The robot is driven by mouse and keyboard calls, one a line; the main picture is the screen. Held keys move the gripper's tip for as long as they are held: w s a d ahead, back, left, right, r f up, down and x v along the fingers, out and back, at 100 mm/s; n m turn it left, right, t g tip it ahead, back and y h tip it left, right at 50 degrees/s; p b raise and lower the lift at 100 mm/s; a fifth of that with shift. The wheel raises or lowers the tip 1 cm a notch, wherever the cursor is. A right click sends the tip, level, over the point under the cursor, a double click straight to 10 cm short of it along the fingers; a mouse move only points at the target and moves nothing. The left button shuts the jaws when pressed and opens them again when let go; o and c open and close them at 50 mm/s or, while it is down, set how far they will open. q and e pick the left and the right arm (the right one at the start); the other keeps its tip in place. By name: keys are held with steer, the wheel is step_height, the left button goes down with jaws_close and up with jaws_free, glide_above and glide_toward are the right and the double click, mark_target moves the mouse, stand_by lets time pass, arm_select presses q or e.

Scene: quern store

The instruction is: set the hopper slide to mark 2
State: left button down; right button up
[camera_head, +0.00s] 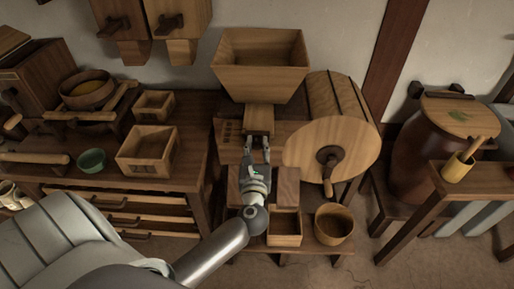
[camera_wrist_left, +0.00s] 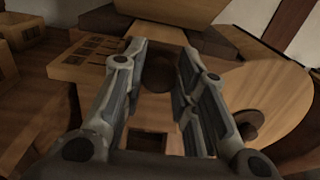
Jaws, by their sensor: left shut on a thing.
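The wooden hopper (camera_head: 262,80) stands at the back centre, above the bench. Below its mouth is a small wooden slide (camera_head: 258,119). Tally-like marks (camera_head: 227,134) lie on the board left of the slide; they also show in the left wrist view (camera_wrist_left: 98,46). Which mark the slide stands at I cannot tell. My left gripper (camera_head: 257,147) reaches up to the slide's front. In the left wrist view its fingers (camera_wrist_left: 160,72) are shut on a dark round knob (camera_wrist_left: 158,78) of the slide, partly hidden between them. My right gripper is not in view.
A big wooden drum (camera_head: 322,110) with a crank handle (camera_head: 328,166) stands close on the right. A square box (camera_head: 284,228) and a round tub (camera_head: 334,224) sit below. A left bench carries an open box (camera_head: 148,152) and a green bowl (camera_head: 91,161).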

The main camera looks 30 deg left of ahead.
arm_select(q)
steer(key=shift+s, duration=0.1)
steer(key=shift+s+d+f, duration=0.1)
steer(key=shift+s, duration=0.05)
steer(key=shift+s+d, duration=0.1)
steer(key=shift+s, duration=0.05)
steer(key=c, duration=1.2)
jaws_free()
steer(key=shift+o, duration=0.2)
steer(key=v, duration=1.2)
